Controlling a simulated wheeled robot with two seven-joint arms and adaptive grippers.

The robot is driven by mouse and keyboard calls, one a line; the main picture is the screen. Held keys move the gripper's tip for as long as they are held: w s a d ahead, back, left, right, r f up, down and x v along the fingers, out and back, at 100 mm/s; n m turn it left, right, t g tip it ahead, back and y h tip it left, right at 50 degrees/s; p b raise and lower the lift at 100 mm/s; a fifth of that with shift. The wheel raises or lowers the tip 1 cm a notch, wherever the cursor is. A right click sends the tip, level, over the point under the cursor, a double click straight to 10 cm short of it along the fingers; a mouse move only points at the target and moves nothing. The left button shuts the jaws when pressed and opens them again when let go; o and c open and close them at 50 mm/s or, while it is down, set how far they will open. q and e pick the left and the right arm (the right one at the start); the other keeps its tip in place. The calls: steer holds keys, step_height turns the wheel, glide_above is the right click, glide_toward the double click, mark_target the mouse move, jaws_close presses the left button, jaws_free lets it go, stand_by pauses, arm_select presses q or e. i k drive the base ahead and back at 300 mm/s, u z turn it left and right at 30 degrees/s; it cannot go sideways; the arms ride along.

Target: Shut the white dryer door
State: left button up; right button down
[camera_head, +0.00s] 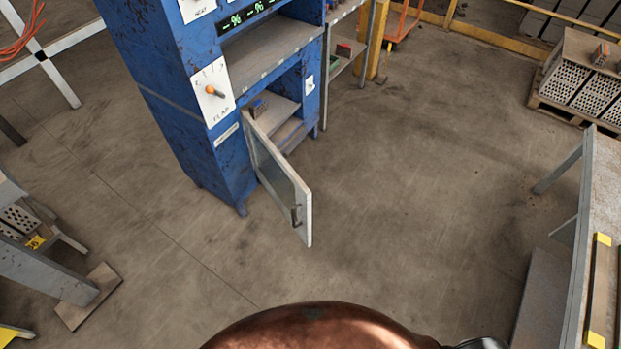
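The white dryer door (279,176) is a white frame with a glassy panel, hinged on the left side of the lower opening of the blue dryer cabinet (160,90). It stands wide open, swung out toward me, with a dark handle (296,215) near its free edge. Behind it the lower compartment shows a shelf (280,112) with a small dark brick-like object (259,108) on it. Neither of my grippers shows in this view, and nothing touches the door.
A workbench (604,160) stands at the right, a pallet of hollow bricks (580,85) at the back right, and a metal stand (45,270) at the left. The floor (410,200) between is clear.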

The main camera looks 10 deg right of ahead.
mark_target(299, 215)
steer(key=z, duration=0.05)
steer(key=i, duration=1)
steer(key=z, duration=0.1)
steer(key=k, duration=0.5)
steer(key=u, duration=0.35)
